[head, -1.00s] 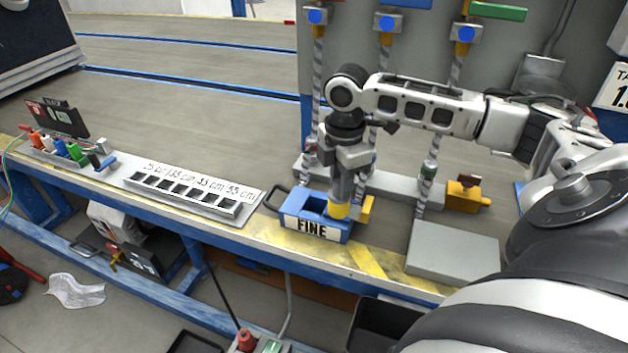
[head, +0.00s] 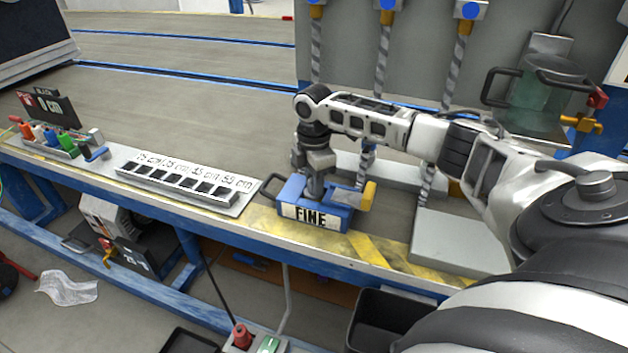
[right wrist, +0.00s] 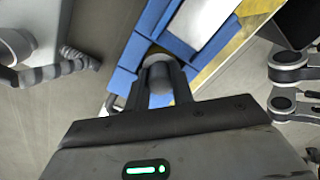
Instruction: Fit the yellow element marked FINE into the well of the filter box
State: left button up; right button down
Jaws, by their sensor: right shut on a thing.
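The blue filter box (head: 341,222) stands on the table's front edge, with a white FINE label on its front. My right gripper (head: 315,196) points straight down into the open left part of the box. In the right wrist view my right gripper (right wrist: 159,85) is shut on a pale grey round stem (right wrist: 158,66) inside the blue walls of the filter box (right wrist: 133,50). The yellow body of the element is hidden below the fingers and the box's front wall, so I cannot tell how deep it sits. My left gripper is out of view.
A yellow piece (head: 369,195) sticks up at the box's right end, and a black handle (head: 271,186) at its left. A grey block (head: 455,240) lies to the right. A slotted gauge plate (head: 185,182) lies to the left. Twisted posts (head: 382,65) stand behind.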

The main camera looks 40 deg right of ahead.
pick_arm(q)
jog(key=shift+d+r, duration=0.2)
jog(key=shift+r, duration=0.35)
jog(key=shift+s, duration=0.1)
pick_arm(e)
jog(key=c, duration=1.6)
grip_release()
jog(key=shift+f, duration=0.15)
jog(key=o, duration=0.4)
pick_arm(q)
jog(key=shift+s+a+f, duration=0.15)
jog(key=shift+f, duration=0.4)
